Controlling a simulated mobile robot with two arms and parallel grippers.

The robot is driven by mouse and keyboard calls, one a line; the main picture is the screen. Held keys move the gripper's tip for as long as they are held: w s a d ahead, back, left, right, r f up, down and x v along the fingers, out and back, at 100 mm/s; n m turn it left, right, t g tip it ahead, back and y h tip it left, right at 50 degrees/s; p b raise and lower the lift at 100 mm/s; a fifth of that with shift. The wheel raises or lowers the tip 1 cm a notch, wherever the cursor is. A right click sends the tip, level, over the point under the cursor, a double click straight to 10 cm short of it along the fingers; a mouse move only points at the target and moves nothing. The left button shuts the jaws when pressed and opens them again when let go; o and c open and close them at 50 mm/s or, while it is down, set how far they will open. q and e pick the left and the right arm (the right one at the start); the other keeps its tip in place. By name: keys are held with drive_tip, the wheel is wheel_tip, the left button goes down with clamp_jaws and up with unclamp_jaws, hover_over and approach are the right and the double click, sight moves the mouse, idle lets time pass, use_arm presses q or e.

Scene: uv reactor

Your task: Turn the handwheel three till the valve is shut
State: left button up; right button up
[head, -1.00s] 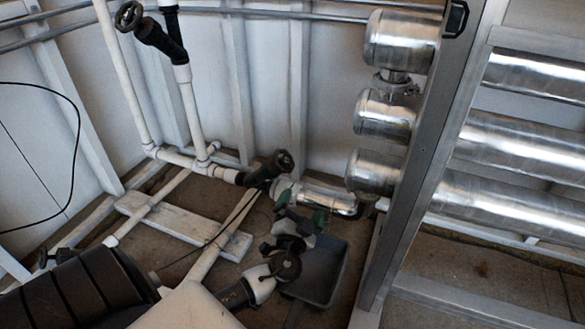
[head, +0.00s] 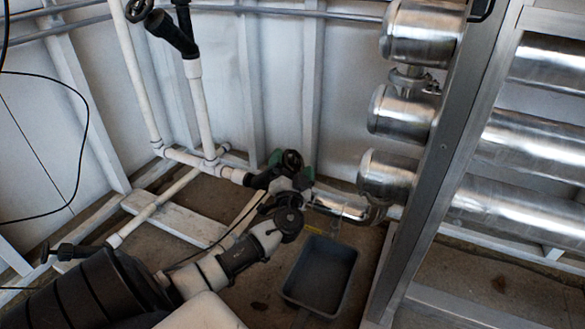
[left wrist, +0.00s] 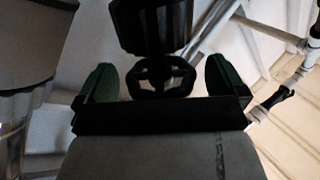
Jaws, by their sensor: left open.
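A small black handwheel (head: 292,160) sits on a black valve in the white pipe line near the floor, at the middle of the head view. No number is readable on it. My left gripper (head: 292,167) is at this wheel, its green-padded fingers apart on either side of it. In the left wrist view the wheel (left wrist: 160,76) lies between the two open fingers (left wrist: 161,82), with a visible gap to each. The wrist hides part of the valve body in the head view. My right gripper is not in view.
Another black handwheel (head: 138,10) is at the top left, and a black valve handle (head: 45,252) is at the lower left. Steel cylinders (head: 405,112) and a metal frame (head: 440,170) stand at the right. A grey tub (head: 322,272) sits on the floor near my arm.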

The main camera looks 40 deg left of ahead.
use_arm(q)
drive_tip(key=shift+w+a, duration=0.1)
drive_tip(key=shift+w, duration=0.05)
drive_tip(key=shift+c, duration=0.3)
drive_tip(key=c, duration=0.8)
drive_tip(key=shift+o, duration=0.2)
drive_tip(key=shift+r, duration=0.1)
